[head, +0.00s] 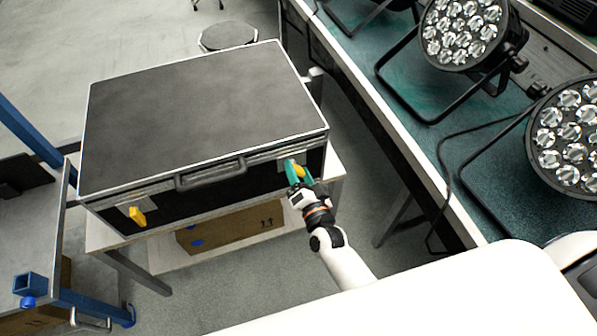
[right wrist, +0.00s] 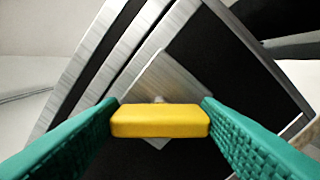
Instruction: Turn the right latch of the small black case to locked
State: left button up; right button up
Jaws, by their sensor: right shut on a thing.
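The small black case (head: 200,110) with silver edges stands closed on a small table. Its front faces me, with a black handle (head: 210,173) in the middle. The left latch (head: 138,216) is a yellow knob on a metal plate. The right latch (head: 300,171) is yellow too and partly hidden by my right gripper (head: 299,174). In the right wrist view, the green fingers are shut on the ends of the yellow latch (right wrist: 160,120). The metal plate (right wrist: 160,82) behind it appears tilted in that view. My left gripper is not in view.
A bench (head: 405,130) with par cans (head: 463,35) runs along the right, with a cable hanging over its edge. A cardboard box (head: 232,226) sits below the case. A blue-framed cart (head: 45,250) stands at the left. Grey floor shows between.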

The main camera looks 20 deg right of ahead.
jog(key=m, duration=0.3)
jog(key=shift+f+m, duration=0.1)
jog(key=shift+m, duration=0.2)
jog(key=shift+m+b, duration=0.65)
jog(key=shift+m, duration=1.35)
jog(key=o, duration=1)
jog(key=s, duration=1.2)
jog(key=shift+d+b, duration=0.3)
jog(key=shift+b, duration=0.05)
